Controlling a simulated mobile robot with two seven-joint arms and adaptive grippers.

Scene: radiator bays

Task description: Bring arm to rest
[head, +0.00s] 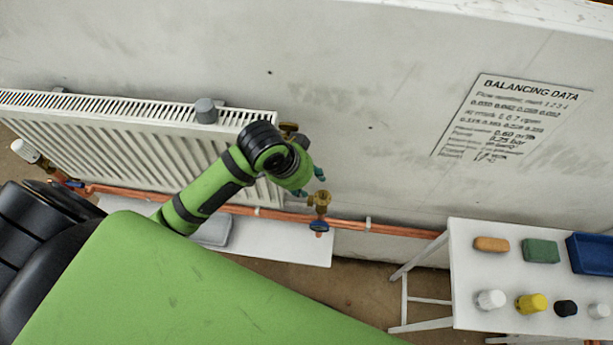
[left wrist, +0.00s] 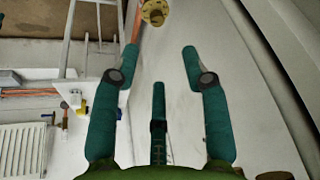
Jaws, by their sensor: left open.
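My left arm reaches in front of the right end of a white radiator (head: 110,125). My left gripper (head: 309,182) is small and partly hidden behind its own wrist in the head view. Its teal fingertips are close to a brass valve with a blue part (head: 319,203) on the copper pipe; I cannot tell from this view whether they touch. In the left wrist view the gripper (left wrist: 159,50) has its teal fingers spread, with nothing between them. A round brass piece (left wrist: 154,12) lies beyond the fingertips at the top. My right gripper is in neither view.
A copper pipe (head: 390,228) runs along the wall below the radiator. A white table (head: 470,268) at the right holds sponges, several knobs and a blue tray (head: 592,254). A white-headed valve (head: 25,150) is at the radiator's left end. A balancing data sheet (head: 510,120) is on the wall.

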